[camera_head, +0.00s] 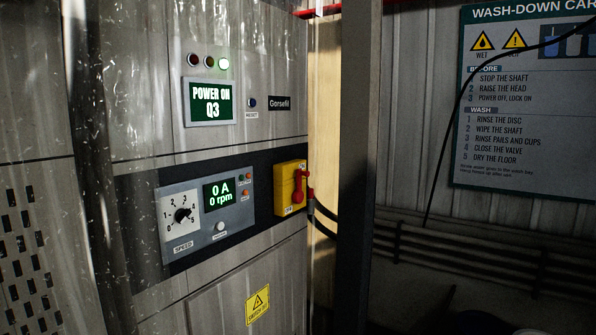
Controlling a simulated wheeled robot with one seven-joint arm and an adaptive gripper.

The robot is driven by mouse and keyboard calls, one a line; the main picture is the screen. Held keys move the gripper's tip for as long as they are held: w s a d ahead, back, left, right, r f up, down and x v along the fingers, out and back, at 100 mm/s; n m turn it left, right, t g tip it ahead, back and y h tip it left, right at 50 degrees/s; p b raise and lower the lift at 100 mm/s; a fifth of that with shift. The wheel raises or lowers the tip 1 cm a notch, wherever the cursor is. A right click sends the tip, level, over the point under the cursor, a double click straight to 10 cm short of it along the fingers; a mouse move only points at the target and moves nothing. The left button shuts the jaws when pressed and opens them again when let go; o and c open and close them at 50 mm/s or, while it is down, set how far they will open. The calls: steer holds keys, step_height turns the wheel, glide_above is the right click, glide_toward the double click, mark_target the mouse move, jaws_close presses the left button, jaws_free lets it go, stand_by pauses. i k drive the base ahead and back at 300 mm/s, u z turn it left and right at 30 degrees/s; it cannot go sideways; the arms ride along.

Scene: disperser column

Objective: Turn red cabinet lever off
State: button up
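The red lever (298,186) is on a yellow switch box (283,196) at the right edge of the grey cabinet (257,70). The lever's grip sticks out to the right of the box, and a small label sits at the box's top and another at its bottom. The lower display (219,194) reads "0 A 0 rpm". My gripper is not in view.
A speed knob (182,215) is left of the lower display. A dark upright post (357,150) stands just right of the lever, with black cables (324,212) between. A blurred vertical bar (97,150) crosses the cabinet's left side. A wash-down sign (520,110) hangs at right.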

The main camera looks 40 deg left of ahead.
mark_target(298, 195)
steer(key=u, duration=0.75)
steer(key=i, duration=1.05)
steer(key=u, duration=1.1)
steer(key=i, duration=0.25)
steer(key=u, duration=0.2)
